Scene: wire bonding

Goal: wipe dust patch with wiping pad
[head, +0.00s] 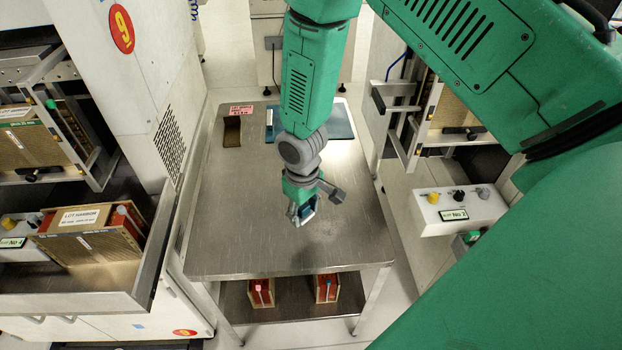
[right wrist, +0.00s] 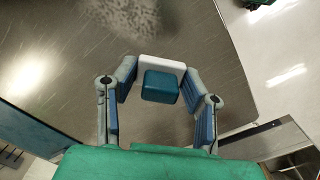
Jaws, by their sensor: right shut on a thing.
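My right gripper (head: 303,212) hangs over the steel table (head: 240,235), near the middle of its top. In the right wrist view, the gripper (right wrist: 160,92) is shut on the wiping pad (right wrist: 162,86), a small block with a blue part and a white part, held between the two fingers. In the head view the pad is mostly covered by the gripper. A pale speckled patch (right wrist: 128,12), which looks like the dust patch, lies on the table at the top of the right wrist view. My left gripper is not in view.
A blue mat (head: 338,122) and a brown holder (head: 232,131) lie at the table's far end. Two red-fronted boxes (head: 262,292) (head: 327,287) stand on the lower shelf. An open drawer (head: 95,300) is at left, a control box (head: 455,212) at right. The front tabletop is clear.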

